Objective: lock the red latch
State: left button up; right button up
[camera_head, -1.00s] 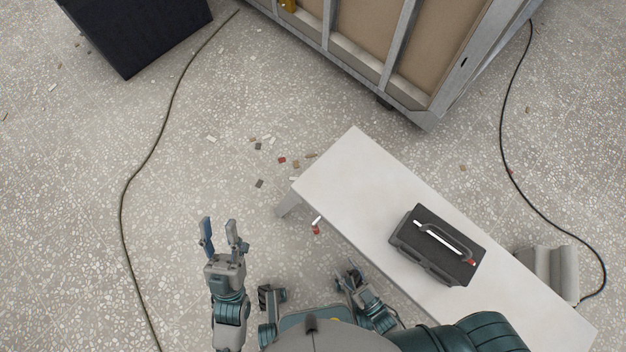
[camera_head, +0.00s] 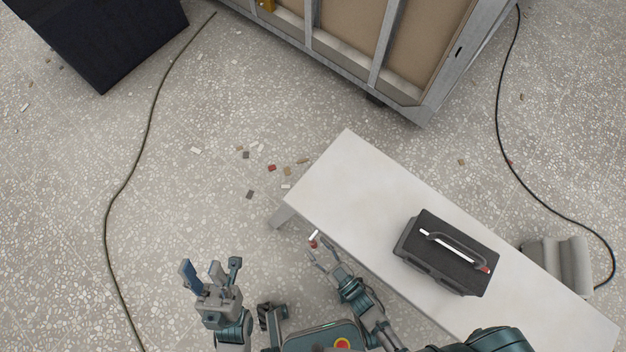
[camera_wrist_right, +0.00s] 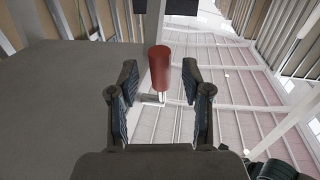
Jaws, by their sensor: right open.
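The red latch shows as a small red and white handle (camera_head: 314,240) at the near left edge of the white table in the head view. In the right wrist view it is a red cylindrical grip (camera_wrist_right: 160,66) on a thin metal rod. My right gripper (camera_head: 322,260) is just below it in the head view. Its open fingers (camera_wrist_right: 160,92) stand either side of the latch's line in the wrist view, with the grip appearing beyond them. I cannot tell whether they touch. My left gripper (camera_head: 205,273) is empty, fingers apart, over the floor at left.
A dark case with a handle (camera_head: 447,252) lies on the white table (camera_head: 345,175). A framed wall unit (camera_head: 350,55) stands at the back and a dark box (camera_head: 100,40) at back left. Cables (camera_head: 135,170) and small debris lie on the floor.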

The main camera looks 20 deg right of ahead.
jog(key=shift+x, duration=1)
jog(key=shift+w+a, duration=0.1)
jog(key=shift+w, duration=0.15)
grip_shut()
